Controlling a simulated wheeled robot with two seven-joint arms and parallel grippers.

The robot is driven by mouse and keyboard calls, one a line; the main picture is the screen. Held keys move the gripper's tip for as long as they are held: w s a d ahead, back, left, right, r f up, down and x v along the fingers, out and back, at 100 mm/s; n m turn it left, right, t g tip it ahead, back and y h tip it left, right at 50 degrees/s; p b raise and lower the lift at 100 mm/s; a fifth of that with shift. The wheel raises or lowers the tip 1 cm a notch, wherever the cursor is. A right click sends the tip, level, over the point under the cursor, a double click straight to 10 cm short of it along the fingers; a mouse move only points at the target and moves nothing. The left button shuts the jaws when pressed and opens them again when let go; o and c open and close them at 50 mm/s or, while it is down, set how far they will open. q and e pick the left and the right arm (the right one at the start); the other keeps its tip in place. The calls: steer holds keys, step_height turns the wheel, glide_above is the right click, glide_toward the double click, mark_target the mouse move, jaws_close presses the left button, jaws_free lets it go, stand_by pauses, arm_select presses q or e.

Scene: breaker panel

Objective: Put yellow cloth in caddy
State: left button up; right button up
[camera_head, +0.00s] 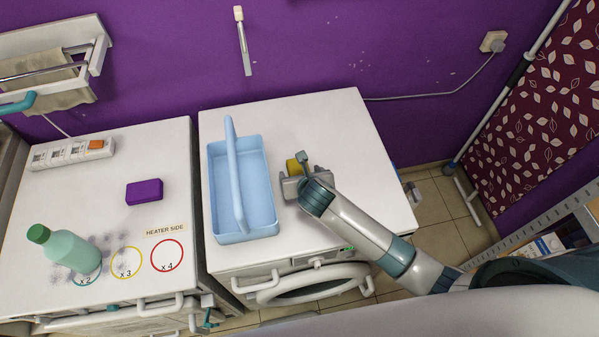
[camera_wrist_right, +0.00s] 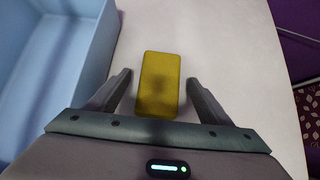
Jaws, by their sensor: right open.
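The yellow cloth (camera_wrist_right: 159,84) is a small flat rectangle lying on the white top in the right wrist view. In the head view only a bit of the cloth (camera_head: 293,166) shows past my right gripper (camera_head: 300,172). My right gripper (camera_wrist_right: 158,90) is open, with one finger on each side of the cloth and gaps to both. The light blue caddy (camera_head: 222,190) stands left of the gripper on the same top, with a tall handle across its middle. The caddy wall (camera_wrist_right: 95,70) also shows at the left of the wrist view. My left gripper is not in view.
On the left cabinet are a green bottle (camera_head: 68,250), a purple sponge-like block (camera_head: 144,192) and a power strip (camera_head: 75,153). The white top (camera_head: 350,130) is bare behind and right of my gripper. A purple wall (camera_head: 330,50) stands behind.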

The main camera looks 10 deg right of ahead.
stand_by(0.4)
steer(key=c, duration=1.2)
steer(key=shift+r, duration=0.1)
steer(key=shift+r+b, duration=0.3)
steer(key=shift+r, duration=0.15)
steer(key=r+b, duration=0.1)
steer(key=r, duration=0.2)
steer(key=shift+d, duration=0.2)
steer(key=s+d+r+b, duration=0.3)
steer(key=s+d+r, duration=0.3)
steer(key=d, duration=0.3)
steer(key=shift+d+r, duration=0.35)
steer(key=shift+r, duration=0.15)
steer(key=shift+w, duration=0.1)
